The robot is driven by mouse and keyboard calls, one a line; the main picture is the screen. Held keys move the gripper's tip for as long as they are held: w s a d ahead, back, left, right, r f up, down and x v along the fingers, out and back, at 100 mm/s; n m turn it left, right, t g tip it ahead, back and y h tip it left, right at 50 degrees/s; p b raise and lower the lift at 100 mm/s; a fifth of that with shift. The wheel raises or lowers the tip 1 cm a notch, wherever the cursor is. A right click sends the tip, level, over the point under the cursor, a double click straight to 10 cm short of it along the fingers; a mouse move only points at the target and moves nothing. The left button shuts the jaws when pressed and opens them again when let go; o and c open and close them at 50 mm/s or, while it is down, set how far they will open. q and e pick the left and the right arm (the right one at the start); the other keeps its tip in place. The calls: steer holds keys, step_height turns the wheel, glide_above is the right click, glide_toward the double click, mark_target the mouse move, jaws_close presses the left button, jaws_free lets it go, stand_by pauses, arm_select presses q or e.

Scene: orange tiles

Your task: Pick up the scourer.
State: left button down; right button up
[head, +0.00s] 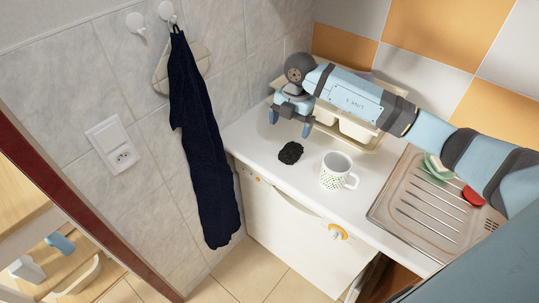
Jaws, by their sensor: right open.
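The scourer is probably the small dark, rough-looking lump (290,153) lying on the white countertop (255,130), left of the mug. My right gripper (290,129) hangs from the arm that comes in from the right. Its fingers point down, apart and empty, just behind the dark lump in the picture. I cannot tell how high the fingertips are above the counter. My left gripper does not show.
A white mug with green dots (334,172) stands close to the right of the lump. A cream rack or tray (357,131) is behind, partly hidden by my arm. A metal drainboard (408,211) with green and red items is at right. A dark towel (203,150) hangs at left.

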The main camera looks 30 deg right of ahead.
steer(key=d+h, duration=0.1)
steer(key=d, duration=0.1)
steer(key=p, duration=0.1)
glide_above(291, 151)
steer(key=shift+m, duration=0.3)
step_height(291, 151, down, 7)
steer(key=shift+d+f, duration=0.1)
steer(key=shift+f, duration=0.05)
steer(key=shift+f+p, duration=0.7)
steer(key=shift+f, duration=2)
steer(key=c, duration=1)
steer(key=shift+r, duration=0.1)
